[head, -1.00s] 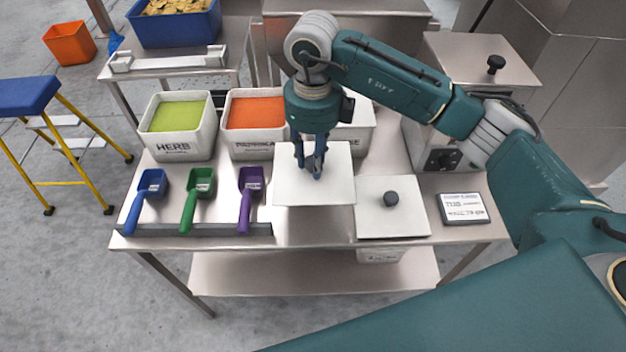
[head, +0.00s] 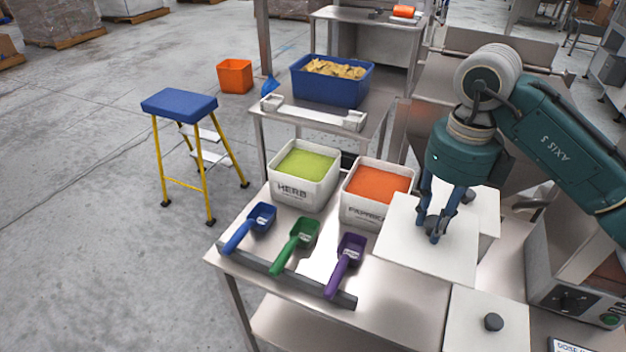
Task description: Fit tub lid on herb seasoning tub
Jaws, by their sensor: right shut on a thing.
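The herb seasoning tub (head: 305,190) is a white square tub with "HERB" on its front. It stands open on the steel table, with green seasoning (head: 305,163) inside. My right gripper (head: 437,232) is shut on the dark knob of a white square lid (head: 428,255). It holds this lid level, to the right of the herb tub and in front of the paprika tub's right side. A second white lid (head: 485,325) with a dark knob lies at the table's front right. My left gripper is not in view.
The open paprika tub (head: 365,207) with orange powder stands between the herb tub and the held lid. Blue (head: 250,228), green (head: 295,245) and purple (head: 346,264) scoops lie in front, on a grey rail (head: 285,276). Another white tub is partly hidden behind the lid.

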